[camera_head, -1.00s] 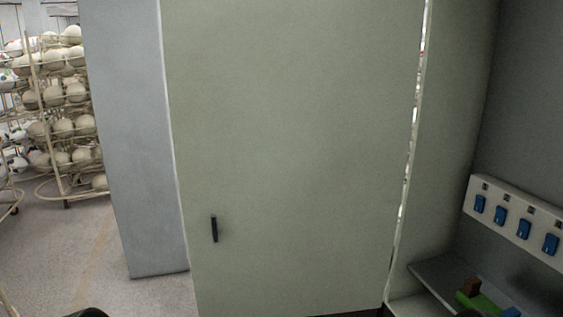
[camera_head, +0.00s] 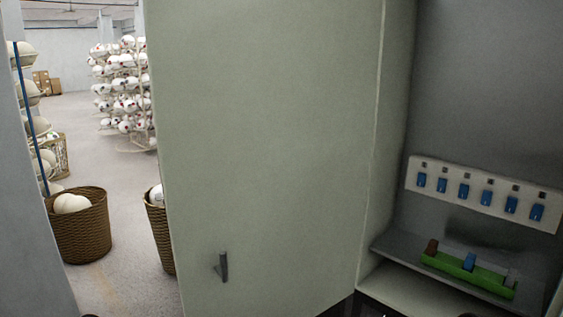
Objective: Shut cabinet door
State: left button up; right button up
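The cabinet door (camera_head: 270,130) is a large pale green panel standing open in the middle of the view. A small dark handle (camera_head: 223,267) sits low near its left edge. The door meets the cabinet side (camera_head: 397,80) along its right edge. To the right the grey cabinet interior (camera_head: 490,90) is exposed. Neither gripper shows clearly; only small dark shapes touch the bottom edge of the picture.
Inside the cabinet are a white panel with several blue switches (camera_head: 485,195) and a green holder (camera_head: 468,273) on a shelf. At left are a wicker basket (camera_head: 80,228), a second basket (camera_head: 160,235) and ball racks (camera_head: 125,95). A grey wall edge (camera_head: 28,230) stands far left.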

aim_at(263, 110)
jog(key=i+j+z, duration=0.2)
jog(key=j+z, duration=0.25)
jog(key=j, duration=0.2)
jog(key=i+j+z, duration=0.1)
jog(key=j+z, duration=0.35)
jog(key=j, duration=0.2)
jog(key=j+z, duration=0.45)
jog(key=j, duration=0.25)
jog(key=k+j+z, duration=0.1)
jog(key=j+z, duration=0.35)
jog(key=j, duration=0.25)
jog(key=i+j+z, duration=0.1)
jog(key=j+z, duration=0.6)
jog(key=j, duration=0.15)
jog(key=i, duration=0.05)
